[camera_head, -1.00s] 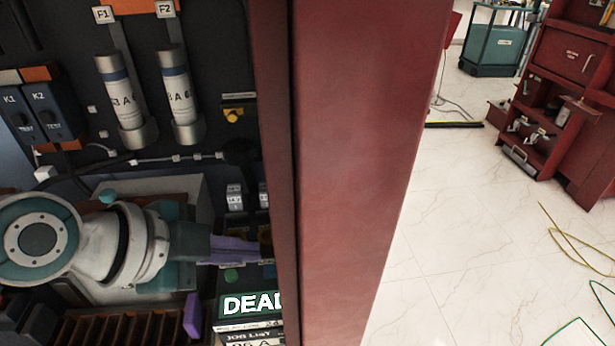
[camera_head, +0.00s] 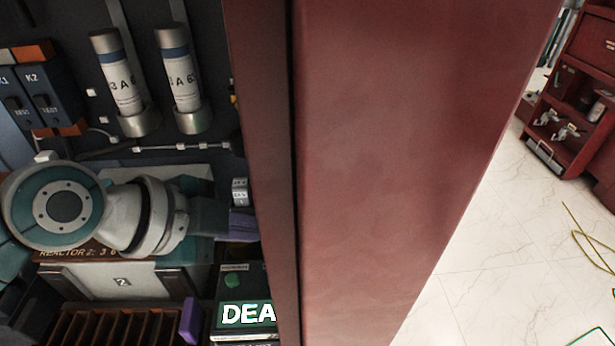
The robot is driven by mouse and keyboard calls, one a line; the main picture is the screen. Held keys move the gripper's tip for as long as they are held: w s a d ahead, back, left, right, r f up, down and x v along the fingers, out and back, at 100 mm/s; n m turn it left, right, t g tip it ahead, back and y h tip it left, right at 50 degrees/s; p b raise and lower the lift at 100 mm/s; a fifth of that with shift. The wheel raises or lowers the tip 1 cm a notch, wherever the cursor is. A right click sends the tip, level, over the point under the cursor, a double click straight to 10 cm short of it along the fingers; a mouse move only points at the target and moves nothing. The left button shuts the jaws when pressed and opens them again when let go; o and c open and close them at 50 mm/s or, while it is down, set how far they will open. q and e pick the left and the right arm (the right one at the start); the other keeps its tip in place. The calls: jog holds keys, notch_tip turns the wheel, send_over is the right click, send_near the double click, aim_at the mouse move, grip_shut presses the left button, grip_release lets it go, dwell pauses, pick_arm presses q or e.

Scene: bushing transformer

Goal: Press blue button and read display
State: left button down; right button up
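My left arm reaches in from the left across the inside of a dark electrical cabinet. Its gripper is partly cut off behind the red cabinet edge; only a purple part (camera_head: 242,224) shows at its end, and the fingertips are hidden. No blue button can be made out. A black box below holds a lit green panel (camera_head: 247,314) with white letters reading "DEA", the rest hidden by the red edge. A round green spot (camera_head: 233,281) sits above the letters. My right gripper is not in view.
A wide red cabinet wall (camera_head: 395,170) fills the middle and blocks the view. Two fuse cylinders (camera_head: 182,80) and a box labelled K2 (camera_head: 48,95) are inside. Bare floor, a yellow cable (camera_head: 590,240) and a red tool cabinet (camera_head: 560,130) lie at the right.

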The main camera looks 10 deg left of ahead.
pick_arm(q)
jog(key=b, duration=0.6)
send_near(281, 269)
jog(key=x, duration=0.5)
jog(key=shift+w+d+r, duration=0.25)
jog(key=shift+w+r, duration=0.1)
jog(key=shift+f+b, duration=0.1)
jog(key=shift+b, duration=0.2)
dwell(0.6)
jog(key=shift+f+b, duration=0.3)
jog(key=shift+f+b, duration=0.45)
jog(key=shift+f, duration=0.05)
dwell(0.5)
jog(key=shift+r, duration=0.1)
jog(key=shift+r+p, duration=0.8)
jog(key=shift+p, duration=0.05)
jog(key=shift+r, duration=0.15)
notch_tip(281, 269, up, 5)
jog(key=p, duration=0.4)
jog(key=shift+p, duration=0.4)
